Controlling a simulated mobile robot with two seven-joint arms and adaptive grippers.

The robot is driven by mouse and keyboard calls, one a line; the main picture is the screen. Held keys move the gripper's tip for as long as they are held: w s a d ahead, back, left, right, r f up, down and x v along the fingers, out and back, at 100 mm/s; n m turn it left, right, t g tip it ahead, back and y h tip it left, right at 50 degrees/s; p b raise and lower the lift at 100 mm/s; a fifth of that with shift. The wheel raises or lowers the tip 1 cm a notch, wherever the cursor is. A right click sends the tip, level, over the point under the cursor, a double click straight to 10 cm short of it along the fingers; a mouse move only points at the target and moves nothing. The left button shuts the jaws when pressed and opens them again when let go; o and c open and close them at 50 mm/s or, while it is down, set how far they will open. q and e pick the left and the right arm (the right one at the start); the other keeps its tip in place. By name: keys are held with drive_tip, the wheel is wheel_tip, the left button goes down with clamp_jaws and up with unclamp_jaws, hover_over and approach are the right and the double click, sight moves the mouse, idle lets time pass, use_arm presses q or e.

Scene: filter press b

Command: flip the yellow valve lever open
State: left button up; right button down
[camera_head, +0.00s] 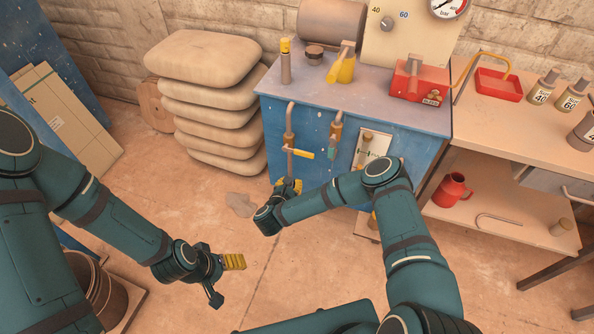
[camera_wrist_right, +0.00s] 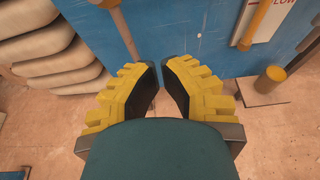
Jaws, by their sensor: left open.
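The yellow valve lever (camera_head: 299,153) sticks out sideways to the right from a copper pipe on the blue cabinet's front. My left gripper (camera_head: 226,279) is open and empty above the floor at the lower left, far from the lever.
The blue cabinet (camera_head: 410,155) carries a second pipe valve (camera_head: 335,140) and a white flow plate (camera_head: 372,148) right of the lever. Stacked sacks (camera_head: 205,60) stand to its left. A bench (camera_head: 505,130) stands at the right. Floor before the cabinet is mostly clear.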

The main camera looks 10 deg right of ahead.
sight(299, 153)
drive_tip(key=b+x, duration=0.3)
drive_tip(key=x, duration=0.7)
use_arm(q)
drive_tip(key=shift+w+f+p, duration=0.25)
drive_tip(key=shift+f+p, duration=0.1)
drive_tip(key=shift+f, duration=0.9)
use_arm(e)
drive_tip(key=shift+s+a+r, duration=0.1)
drive_tip(key=shift+r, duration=0.95)
drive_tip(key=shift+s+a+r, duration=0.1)
drive_tip(key=shift+r, duration=0.9)
use_arm(q)
drive_tip(key=shift+a, duration=0.15)
use_arm(e)
drive_tip(key=shift+d, duration=0.1)
